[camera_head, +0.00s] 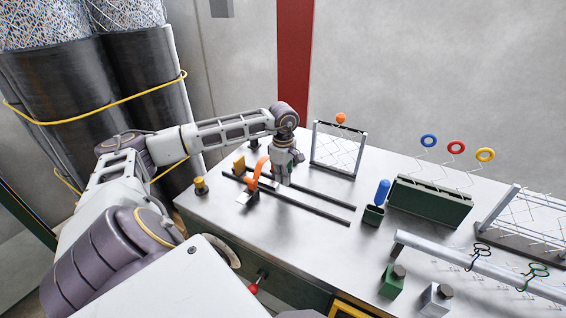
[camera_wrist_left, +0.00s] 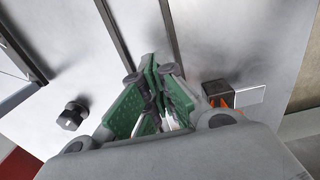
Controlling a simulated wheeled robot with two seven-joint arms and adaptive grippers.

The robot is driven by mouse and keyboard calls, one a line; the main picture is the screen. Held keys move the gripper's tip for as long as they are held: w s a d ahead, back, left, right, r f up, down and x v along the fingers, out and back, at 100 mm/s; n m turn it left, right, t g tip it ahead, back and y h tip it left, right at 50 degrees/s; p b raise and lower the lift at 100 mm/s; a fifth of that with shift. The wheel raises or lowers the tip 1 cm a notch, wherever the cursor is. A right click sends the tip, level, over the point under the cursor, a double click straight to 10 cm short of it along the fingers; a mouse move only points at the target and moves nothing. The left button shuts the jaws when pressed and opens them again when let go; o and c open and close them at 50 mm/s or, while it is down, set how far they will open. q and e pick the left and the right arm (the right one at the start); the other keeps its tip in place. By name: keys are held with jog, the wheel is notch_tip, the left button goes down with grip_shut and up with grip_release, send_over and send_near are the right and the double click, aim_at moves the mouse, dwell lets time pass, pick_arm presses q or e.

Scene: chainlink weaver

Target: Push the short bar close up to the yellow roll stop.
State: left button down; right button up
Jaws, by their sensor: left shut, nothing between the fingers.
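My left gripper (camera_head: 284,172) points down over the bench, low over two dark parallel rails (camera_head: 315,208). Its green fingers (camera_wrist_left: 152,92) are shut and empty in the left wrist view. A small yellow block (camera_head: 239,163), which looks like the roll stop, stands at the left end of the rails, left of the gripper. It is not visible in the left wrist view. I cannot clearly make out a separate short bar; it may be one of the dark rails or hidden behind the gripper. My right gripper is not in view.
An orange curved lever (camera_head: 258,172) on a dark block stands close left of the gripper. A brass-coloured cylinder (camera_head: 200,187) stands at the left edge.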

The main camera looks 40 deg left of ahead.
pick_arm(q)
notch_tip(320, 180, up, 7)
dwell(0.4)
jog(key=shift+r, duration=0.15)
